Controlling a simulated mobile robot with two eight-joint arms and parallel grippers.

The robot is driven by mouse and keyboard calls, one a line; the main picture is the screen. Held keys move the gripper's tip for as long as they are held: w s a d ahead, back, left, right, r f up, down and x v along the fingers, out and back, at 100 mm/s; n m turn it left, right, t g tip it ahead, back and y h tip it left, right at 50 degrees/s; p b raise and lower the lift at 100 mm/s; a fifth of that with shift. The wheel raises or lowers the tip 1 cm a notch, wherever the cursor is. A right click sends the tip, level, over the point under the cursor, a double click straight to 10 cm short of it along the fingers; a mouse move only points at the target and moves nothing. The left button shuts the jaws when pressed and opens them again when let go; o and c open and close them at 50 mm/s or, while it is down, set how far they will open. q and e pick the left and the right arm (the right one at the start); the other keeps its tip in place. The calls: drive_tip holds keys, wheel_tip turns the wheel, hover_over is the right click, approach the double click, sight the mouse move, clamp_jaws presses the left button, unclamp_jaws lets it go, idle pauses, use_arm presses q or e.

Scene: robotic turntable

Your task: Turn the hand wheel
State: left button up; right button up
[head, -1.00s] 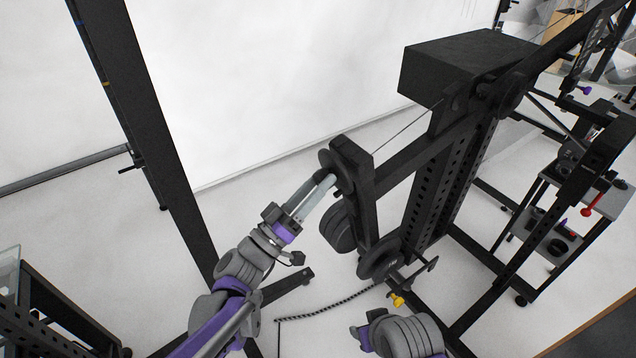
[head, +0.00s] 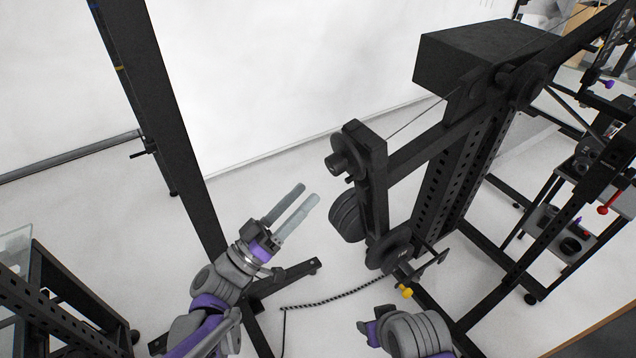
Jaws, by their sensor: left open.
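A black round wheel with a protruding hub (head: 345,155), likely the hand wheel, is mounted at the top of a short black upright right of centre. My left gripper (head: 307,192) is left of and below this wheel, apart from it. Its two long grey fingers are parallel with a gap between them and nothing in it. My right arm shows at the bottom right of centre, but its gripper's fingers are not in view.
Black discs (head: 347,217) hang beside the upright. A yellow knob (head: 405,291) sits below. A black post (head: 165,130) stands left of my left arm. A black and white rope (head: 335,298) lies on the pale floor. A large black box (head: 480,65) is upper right.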

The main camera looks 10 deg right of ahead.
use_arm(q)
drive_tip(key=v, duration=0.2)
drive_tip(key=shift+s+a+f, duration=0.15)
drive_tip(key=shift+a+f, duration=0.05)
drive_tip(key=shift+a, duration=0.05)
idle(1.1)
